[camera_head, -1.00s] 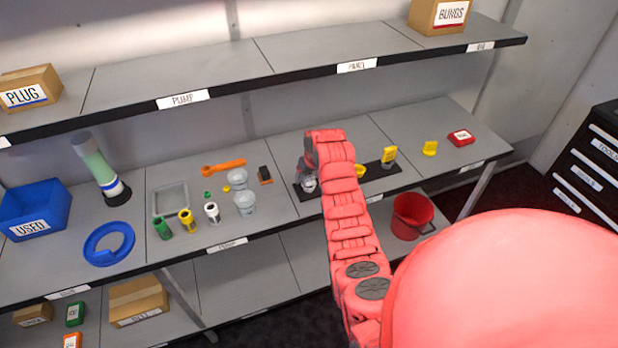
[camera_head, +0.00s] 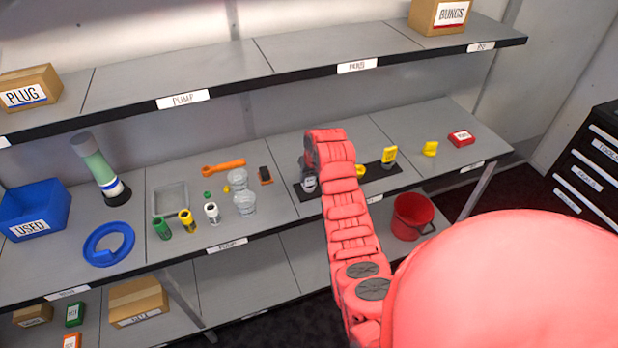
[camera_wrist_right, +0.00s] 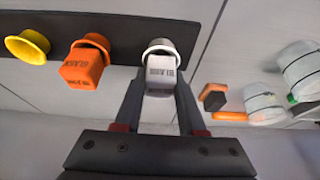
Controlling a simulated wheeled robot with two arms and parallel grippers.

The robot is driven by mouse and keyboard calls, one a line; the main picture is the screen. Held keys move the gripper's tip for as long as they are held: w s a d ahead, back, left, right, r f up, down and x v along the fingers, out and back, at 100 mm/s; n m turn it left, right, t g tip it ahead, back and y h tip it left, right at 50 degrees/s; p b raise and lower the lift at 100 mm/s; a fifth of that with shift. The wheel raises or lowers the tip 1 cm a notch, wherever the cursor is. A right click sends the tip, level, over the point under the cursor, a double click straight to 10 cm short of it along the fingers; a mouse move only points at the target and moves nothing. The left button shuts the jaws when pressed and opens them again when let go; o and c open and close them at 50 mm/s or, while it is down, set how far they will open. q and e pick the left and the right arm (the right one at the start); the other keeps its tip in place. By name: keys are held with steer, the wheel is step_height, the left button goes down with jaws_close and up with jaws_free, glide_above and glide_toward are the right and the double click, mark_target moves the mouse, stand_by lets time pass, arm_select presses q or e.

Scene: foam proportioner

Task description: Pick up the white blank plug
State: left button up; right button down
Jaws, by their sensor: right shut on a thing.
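The white blank plug (camera_wrist_right: 160,66), with a round rim and a square body marked BLANK, is in the middle of the right wrist view. The fingers of my right gripper (camera_wrist_right: 161,88) are shut on its square body from both sides. It is at the edge of the black strip (camera_wrist_right: 125,27); I cannot tell if it still touches the strip. In the head view the white plug (camera_head: 310,184) shows at the strip's left end, below my right wrist, with the fingers largely hidden. My left gripper is not in view.
An orange blank plug (camera_wrist_right: 86,65) and a yellow piece (camera_wrist_right: 28,46) are beside the white plug on the strip. Clear cups (camera_head: 243,202), small coloured bottles (camera_head: 187,220) and an orange tool (camera_head: 223,167) are to the left. The upper shelf (camera_head: 225,70) overhangs behind.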

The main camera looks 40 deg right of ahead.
steer(key=shift+r+b, duration=0.65)
steer(key=shift+w+r+b, duration=0.1)
steer(key=shift+r+b, duration=0.55)
steer(key=shift+r, duration=0.2)
steer(key=s+r+p, duration=0.2)
steer(key=s+p, duration=0.3)
steer(key=s, duration=1.1)
steer(key=r+p, duration=0.5)
steer(key=shift+s+a, duration=0.1)
steer(key=shift+a, duration=0.2)
steer(key=shift+f, duration=0.15)
